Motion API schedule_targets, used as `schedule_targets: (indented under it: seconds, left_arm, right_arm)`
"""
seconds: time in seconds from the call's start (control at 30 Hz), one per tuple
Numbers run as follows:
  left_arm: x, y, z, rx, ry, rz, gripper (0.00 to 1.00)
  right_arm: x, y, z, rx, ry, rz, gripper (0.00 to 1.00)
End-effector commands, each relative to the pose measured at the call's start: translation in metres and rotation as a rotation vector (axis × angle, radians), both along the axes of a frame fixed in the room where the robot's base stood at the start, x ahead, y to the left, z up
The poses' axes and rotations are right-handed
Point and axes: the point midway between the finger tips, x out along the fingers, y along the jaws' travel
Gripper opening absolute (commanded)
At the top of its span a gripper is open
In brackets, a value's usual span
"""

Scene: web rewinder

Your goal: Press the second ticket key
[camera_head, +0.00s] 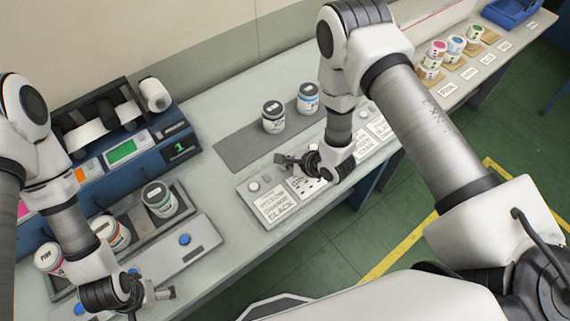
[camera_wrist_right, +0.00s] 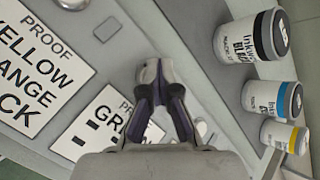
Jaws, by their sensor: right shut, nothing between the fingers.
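A long grey ticket panel (camera_head: 249,198) lies along the bench front, with white proof cards and round pale keys. One key (camera_head: 254,186) sits above the yellow-orange-black card (camera_head: 273,205); it also shows at the top of the right wrist view (camera_wrist_right: 72,3). The adjacent card (camera_wrist_right: 102,125) begins "GR" and is partly hidden by my gripper. My right gripper (camera_head: 281,159) is shut and empty, over the panel near this second card; contact cannot be told. My left gripper (camera_head: 150,284) is at the lower left; its finger gap is unclear.
Ink jars, one black-labelled (camera_head: 273,117) and one blue-labelled (camera_head: 308,98), stand on a dark mat (camera_head: 238,150) behind the panel. A blue machine (camera_head: 183,150) with a green screen and a tray of jars (camera_head: 184,205) are at left. More jars stand far right.

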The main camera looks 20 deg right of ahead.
Motion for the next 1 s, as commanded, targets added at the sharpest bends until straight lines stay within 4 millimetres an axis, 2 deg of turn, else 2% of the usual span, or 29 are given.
schedule_targets:
  seconds: [0.23,0.63,1.0]
  left_arm:
    - [0.000,0.000,0.013,0.000,0.000,0.000,0.98]
    - [0.000,0.000,0.015,0.000,0.000,0.000,0.98]
    - [0.000,0.000,0.046,0.000,0.000,0.000,0.98]
  right_arm:
    - [0.000,0.000,0.015,0.000,0.000,0.000,0.00]
    - [0.000,0.000,0.019,0.000,0.000,0.000,0.00]
    - [0.000,0.000,0.056,0.000,0.001,0.001,0.00]
